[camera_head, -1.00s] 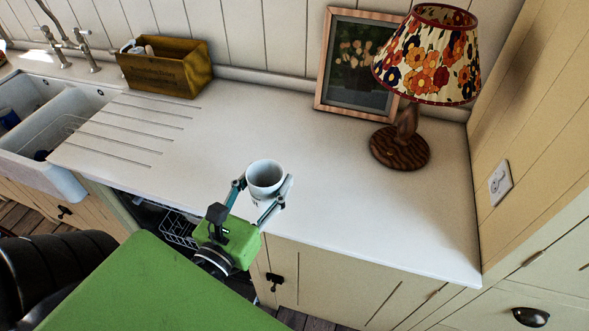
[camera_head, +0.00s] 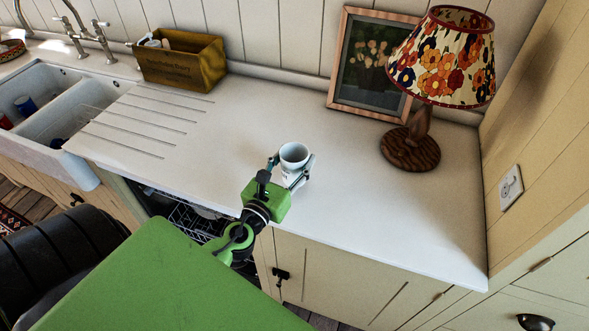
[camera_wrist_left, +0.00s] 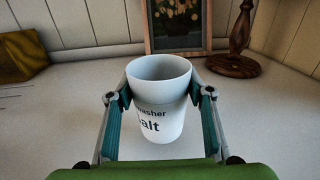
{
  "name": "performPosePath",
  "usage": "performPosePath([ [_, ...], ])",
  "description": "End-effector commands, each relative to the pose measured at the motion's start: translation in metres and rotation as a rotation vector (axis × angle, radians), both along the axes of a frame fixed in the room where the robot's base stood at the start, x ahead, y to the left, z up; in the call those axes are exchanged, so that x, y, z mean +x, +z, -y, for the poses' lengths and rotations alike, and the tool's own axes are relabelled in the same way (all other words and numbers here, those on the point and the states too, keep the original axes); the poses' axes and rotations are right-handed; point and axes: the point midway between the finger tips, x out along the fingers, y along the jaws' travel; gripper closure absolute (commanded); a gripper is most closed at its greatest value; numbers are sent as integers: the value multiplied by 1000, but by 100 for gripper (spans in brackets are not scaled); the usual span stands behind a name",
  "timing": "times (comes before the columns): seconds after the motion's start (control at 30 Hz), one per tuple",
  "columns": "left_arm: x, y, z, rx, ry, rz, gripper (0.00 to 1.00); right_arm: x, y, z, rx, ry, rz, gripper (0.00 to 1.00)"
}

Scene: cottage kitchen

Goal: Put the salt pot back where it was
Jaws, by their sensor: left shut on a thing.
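The salt pot (camera_head: 294,156) is a white, open-topped pot at the front part of the worktop in the head view. In the left wrist view the pot (camera_wrist_left: 158,112) stands upright and shows dark lettering with "alt" readable. My left gripper (camera_head: 288,172) is shut on the pot, one finger on each side. Its two fingers also show in the left wrist view (camera_wrist_left: 160,106). The pot is on or just above the worktop; I cannot tell which. My right gripper is not in view.
A lamp (camera_head: 410,150) with a flowered shade and a framed picture (camera_head: 368,65) stand at the back right. A yellow-brown box (camera_head: 182,65) stands at the back left, beside the sink (camera_head: 70,105). The worktop (camera_head: 370,205) is clear around the pot. A socket (camera_head: 510,187) is on the right wall.

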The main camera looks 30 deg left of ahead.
Motion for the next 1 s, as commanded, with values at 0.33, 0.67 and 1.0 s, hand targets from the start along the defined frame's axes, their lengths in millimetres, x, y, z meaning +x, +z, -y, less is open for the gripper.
performPosePath([
  [0.33,3,-34,-1,2,0,0,76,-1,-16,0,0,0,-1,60],
  [0.67,3,-38,-1,2,0,0,50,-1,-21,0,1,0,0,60],
  [1.0,3,-37,-1,1,0,-1,36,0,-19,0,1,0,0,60],
])
